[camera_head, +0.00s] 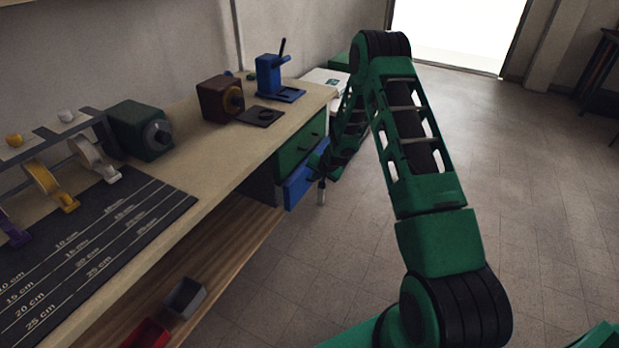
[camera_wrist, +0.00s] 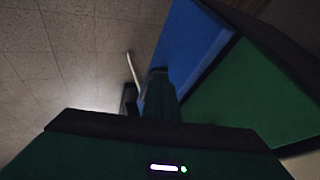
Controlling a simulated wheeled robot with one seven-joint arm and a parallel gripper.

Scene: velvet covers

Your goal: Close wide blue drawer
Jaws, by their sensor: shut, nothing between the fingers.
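The wide blue drawer (camera_head: 301,186) is below a green drawer front (camera_head: 297,152) at the far end of the workbench. It appears to stick out past the green front, but how far is hard to tell. In the wrist view, the blue drawer (camera_wrist: 190,48) lies beside a green panel (camera_wrist: 235,95). My gripper (camera_head: 318,164) is shut and empty, close to the drawer's outer side. The wrist view shows my gripper (camera_wrist: 160,76) against the blue surface; whether it touches is unclear. A pale bar (camera_wrist: 134,75) shows beside it. My arm hides part of the drawer area.
The workbench (camera_head: 215,150) runs along the left wall, with a blue press-like tool (camera_head: 270,76), a brown device (camera_head: 220,98) and a green machine (camera_head: 137,130) on top. Grey (camera_head: 185,297) and red (camera_head: 146,334) bins sit on the lower shelf. The tiled floor right of the bench is open.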

